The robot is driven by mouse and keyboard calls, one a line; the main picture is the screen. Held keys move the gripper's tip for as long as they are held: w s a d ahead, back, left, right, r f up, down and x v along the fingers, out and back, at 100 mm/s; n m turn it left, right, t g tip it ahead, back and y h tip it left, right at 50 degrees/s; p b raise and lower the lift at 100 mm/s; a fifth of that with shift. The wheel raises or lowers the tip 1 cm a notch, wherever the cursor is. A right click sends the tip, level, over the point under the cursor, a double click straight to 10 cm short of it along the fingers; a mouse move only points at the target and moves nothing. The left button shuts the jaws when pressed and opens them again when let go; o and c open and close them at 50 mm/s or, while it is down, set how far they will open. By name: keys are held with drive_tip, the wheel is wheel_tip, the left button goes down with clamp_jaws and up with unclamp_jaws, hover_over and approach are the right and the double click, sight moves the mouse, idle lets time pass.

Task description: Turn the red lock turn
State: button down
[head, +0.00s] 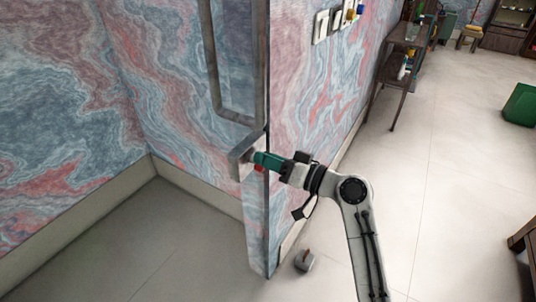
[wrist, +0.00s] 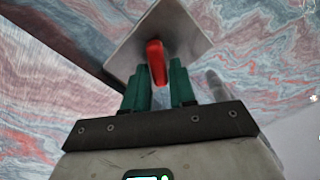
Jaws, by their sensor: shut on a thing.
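The red lock turn (wrist: 156,62) is a small red tab on a square grey plate (wrist: 185,32) in the wrist view. In the head view a bit of the red lock turn (head: 260,169) shows beneath my gripper's tip. My gripper (head: 257,159) has green fingers and reaches from the right to the grey plate at the door's edge. In the wrist view my gripper (wrist: 159,68) has one finger on each side of the red tab and is shut on it.
A round grey doorstop-like object (head: 304,260) is on the floor close to the door. A shelf (head: 405,45) stands along the wall.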

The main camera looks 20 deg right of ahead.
drive_tip(key=shift+w+d+f+m+p, duration=0.15)
drive_tip(key=shift+m+p, duration=1)
drive_tip(key=shift+m, duration=0.7)
drive_tip(key=shift+s+f+m+p, duration=0.1)
drive_tip(key=shift+f+m+p, duration=0.1)
drive_tip(key=shift+m+p, duration=1.35)
drive_tip(key=shift+w+d+f+m+p, duration=0.15)
drive_tip(key=shift+m+p, duration=0.6)
drive_tip(key=shift+m, duration=1.45)
drive_tip(key=shift+f, duration=0.1)
drive_tip(key=c, duration=0.9)
unclamp_jaws()
drive_tip(key=shift+s, duration=0.1)
drive_tip(key=b+v, duration=0.1)
drive_tip(key=v, duration=0.9)
drive_tip(key=shift+s+d, duration=0.15)
drive_tip(key=shift+s, duration=0.15)
